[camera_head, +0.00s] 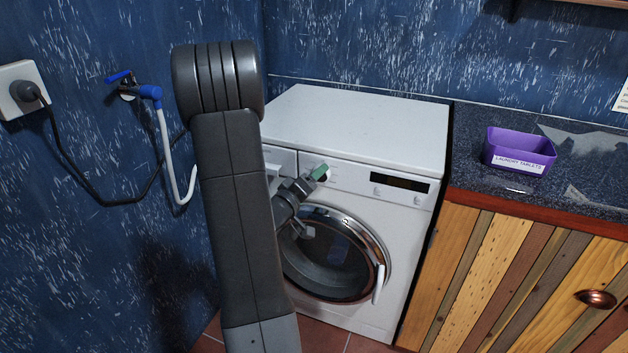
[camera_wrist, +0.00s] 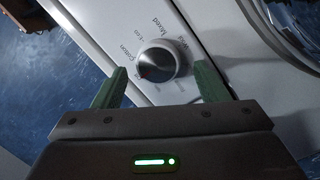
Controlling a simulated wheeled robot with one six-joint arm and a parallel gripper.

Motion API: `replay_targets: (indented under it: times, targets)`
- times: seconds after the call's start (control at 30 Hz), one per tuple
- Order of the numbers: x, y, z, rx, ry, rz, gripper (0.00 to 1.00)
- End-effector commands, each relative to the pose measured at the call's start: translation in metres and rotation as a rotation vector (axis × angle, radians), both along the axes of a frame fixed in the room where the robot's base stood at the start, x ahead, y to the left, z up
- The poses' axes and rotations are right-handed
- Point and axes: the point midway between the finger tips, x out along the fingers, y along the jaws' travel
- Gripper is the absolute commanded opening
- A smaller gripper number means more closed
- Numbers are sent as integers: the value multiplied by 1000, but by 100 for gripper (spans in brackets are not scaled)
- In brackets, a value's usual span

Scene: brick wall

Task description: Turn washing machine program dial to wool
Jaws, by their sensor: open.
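The washing machine (camera_head: 350,130) is white and stands against the blue wall, with a round door (camera_head: 335,255) in front. Its program dial (camera_wrist: 157,62) is a silver knob on the white panel in the wrist view, with printed labels such as Cotton and Mixed around it. A dark red mark shows on the dial's lower left edge. My gripper (camera_wrist: 160,85) is open, its green fingers on either side of the dial's near edge; I cannot tell whether they touch it. In the head view, my gripper (camera_head: 320,173) is at the control panel and mostly hides the dial.
A dark display (camera_head: 400,184) and small buttons are on the panel's right. A purple laundry tablets box (camera_head: 520,152) sits on the dark countertop (camera_head: 475,180) at right. A blue tap (camera_head: 150,92), hose and plugged cable are on the left wall.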

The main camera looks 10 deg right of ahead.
Motion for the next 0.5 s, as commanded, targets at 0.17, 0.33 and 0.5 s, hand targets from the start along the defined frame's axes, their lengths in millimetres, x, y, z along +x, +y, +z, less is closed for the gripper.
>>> replay_targets:
  times: [0.17, 0.33, 0.5]
  targets:
    - [5, -6, 0, 0, 0, -1, 67]
    - [5, -6, 0, 0, 0, 0, 67]
    - [5, -5, 0, 0, 0, 0, 43]
